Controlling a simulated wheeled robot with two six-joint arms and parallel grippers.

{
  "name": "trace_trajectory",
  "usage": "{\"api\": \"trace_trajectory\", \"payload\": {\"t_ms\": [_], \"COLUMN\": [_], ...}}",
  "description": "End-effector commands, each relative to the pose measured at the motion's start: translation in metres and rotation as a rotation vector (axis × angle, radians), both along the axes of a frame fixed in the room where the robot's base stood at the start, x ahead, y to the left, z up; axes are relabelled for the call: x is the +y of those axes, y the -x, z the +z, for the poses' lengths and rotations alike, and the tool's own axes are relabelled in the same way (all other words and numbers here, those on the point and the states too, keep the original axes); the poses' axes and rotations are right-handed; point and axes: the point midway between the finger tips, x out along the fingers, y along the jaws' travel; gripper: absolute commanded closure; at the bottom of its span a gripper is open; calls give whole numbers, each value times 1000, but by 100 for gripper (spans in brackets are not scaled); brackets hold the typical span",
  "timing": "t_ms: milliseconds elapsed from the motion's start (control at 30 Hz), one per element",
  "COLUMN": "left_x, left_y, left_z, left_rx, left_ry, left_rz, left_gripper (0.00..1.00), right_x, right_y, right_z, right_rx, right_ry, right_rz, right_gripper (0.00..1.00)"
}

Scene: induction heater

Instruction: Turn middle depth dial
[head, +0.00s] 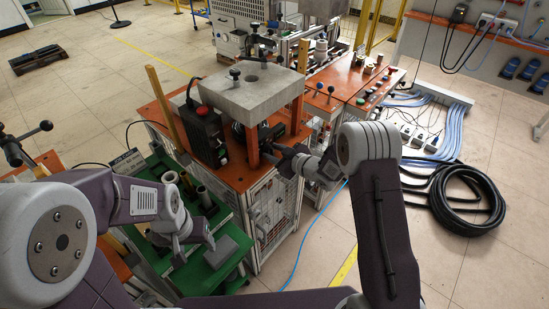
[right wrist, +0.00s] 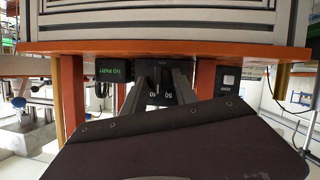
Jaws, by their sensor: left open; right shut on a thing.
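In the right wrist view, a black dial unit with white scale marks (right wrist: 160,93) sits below the orange plate edge, between two orange posts. My right gripper (right wrist: 163,73) reaches it with one finger on each side and is shut on its dial; the knob is mostly hidden between the fingers. In the head view, my right gripper (head: 275,149) is at the orange-topped heater station, under the grey block, and the dial is hidden there. My left gripper (head: 205,238) is open and empty above the green table, apart from the station.
A grey block (head: 252,90) stands on orange posts above the station. A black box (head: 204,136) stands beside it. The green table (head: 222,226) holds several cylinders and a grey block. Black coiled hose (head: 468,199) lies on the floor at right.

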Motion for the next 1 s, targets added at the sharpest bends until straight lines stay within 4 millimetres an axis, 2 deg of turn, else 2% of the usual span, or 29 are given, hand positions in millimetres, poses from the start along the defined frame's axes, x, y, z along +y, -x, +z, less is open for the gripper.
{"api": "trace_trajectory", "payload": {"t_ms": [33,300,933,967,1000], "left_x": [0,0,0,0,0], "left_y": [0,0,0,0,0], "left_z": [-12,-31,-36,-36,-36], "left_rx": [0,0,0,0,0], "left_ry": [0,0,0,0,0], "left_rz": [0,0,0,0,0], "left_gripper": [35,35,35,35,35], "right_x": [2,3,2,2,2], "right_y": [0,0,0,0,0], "right_z": [-4,-2,2,2,2], "right_rx": [-26,-113,-147,-148,-147], "right_ry": [17,105,138,137,138], "right_rz": [3,2,1,1,1], "right_gripper": [100,100,100,57,46]}}
